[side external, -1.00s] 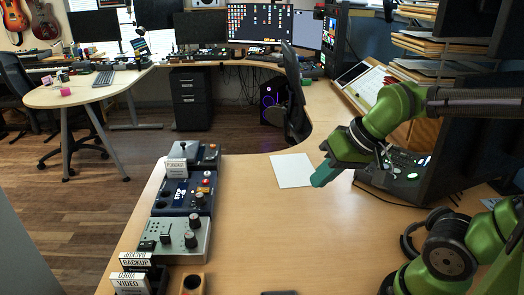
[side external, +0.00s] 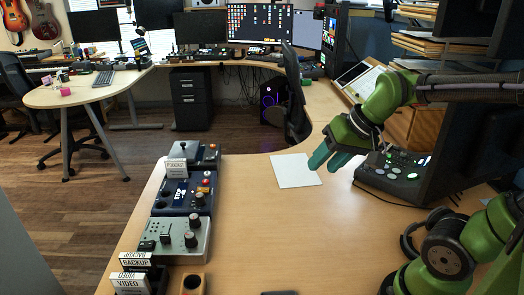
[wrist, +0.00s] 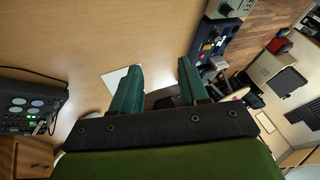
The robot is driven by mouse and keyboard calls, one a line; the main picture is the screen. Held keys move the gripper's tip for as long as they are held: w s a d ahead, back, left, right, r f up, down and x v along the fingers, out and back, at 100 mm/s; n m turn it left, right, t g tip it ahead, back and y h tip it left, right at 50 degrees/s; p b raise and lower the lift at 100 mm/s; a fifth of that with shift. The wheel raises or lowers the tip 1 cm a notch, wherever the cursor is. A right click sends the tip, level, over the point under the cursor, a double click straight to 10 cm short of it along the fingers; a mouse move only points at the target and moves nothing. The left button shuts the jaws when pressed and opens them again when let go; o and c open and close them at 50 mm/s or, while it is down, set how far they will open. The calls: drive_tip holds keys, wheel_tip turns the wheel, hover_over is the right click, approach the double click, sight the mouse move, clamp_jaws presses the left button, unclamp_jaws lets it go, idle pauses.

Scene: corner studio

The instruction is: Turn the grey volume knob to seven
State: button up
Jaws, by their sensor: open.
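The grey control box (side external: 172,251) sits at the left edge of the wooden desk and carries dark grey knobs. Two large ones are an upper knob (side external: 194,220) and a lower knob (side external: 191,240). Their markings are too small to read, so I cannot tell which is the volume knob or its setting. My gripper (side external: 323,168) is open and empty, its teal fingers apart, above the desk well to the right of the box. In the wrist view my gripper (wrist: 160,66) shows both fingers, with part of the grey box (wrist: 229,8) at the top edge.
A blue control box (side external: 172,196) stands behind the grey one, with label blocks (side external: 133,273) in front. A white sheet (side external: 295,171) lies near my gripper. A lit console (side external: 395,172) and headphones (side external: 420,225) are at right. The desk middle is clear.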

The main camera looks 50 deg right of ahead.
drive_tip(key=w+d+m+g, duration=0.15)
drive_tip(key=w+d, duration=0.25)
drive_tip(key=d, duration=0.6)
drive_tip(key=n+g+h, duration=0.2)
drive_tip(key=n+g, duration=0.3)
drive_tip(key=n, duration=0.3)
hover_over(366, 166)
wheel_tip(366, 166, down, 2)
drive_tip(key=shift+t, duration=0.25)
drive_tip(key=f, duration=1.6)
drive_tip(key=shift+d+f, duration=0.15)
drive_tip(key=shift+d, duration=0.2)
clamp_jaws()
